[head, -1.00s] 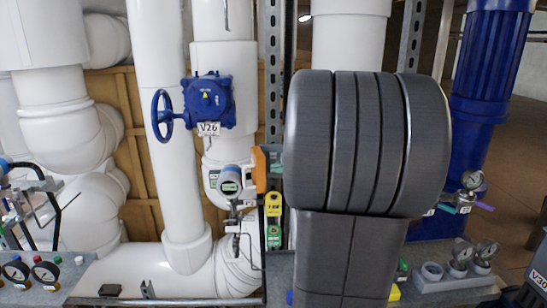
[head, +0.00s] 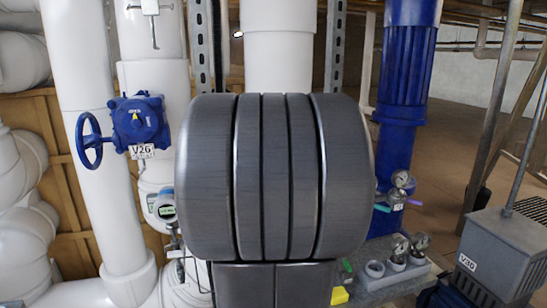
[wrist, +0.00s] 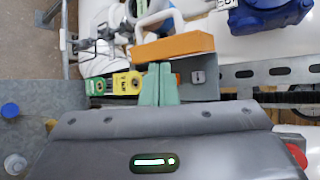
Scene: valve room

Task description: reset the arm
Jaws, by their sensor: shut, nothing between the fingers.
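My gripper (wrist: 157,72) shows in the wrist view as two pale green fingers, closed together with nothing between them. The fingertips point at an orange block (wrist: 172,48) beside a grey bracket (wrist: 198,78); whether they touch it I cannot tell. In the head view my arm's thick grey link fills the middle and hides my gripper and the orange block.
The blue valve V26 (head: 140,122) with its handwheel stands left of my arm, with a small gauge (head: 164,205) below it. Gauges (head: 402,180) and a blue pipe (head: 400,90) are right. A grey box (head: 500,245) stands far right. Open floor (head: 440,150) lies beyond.

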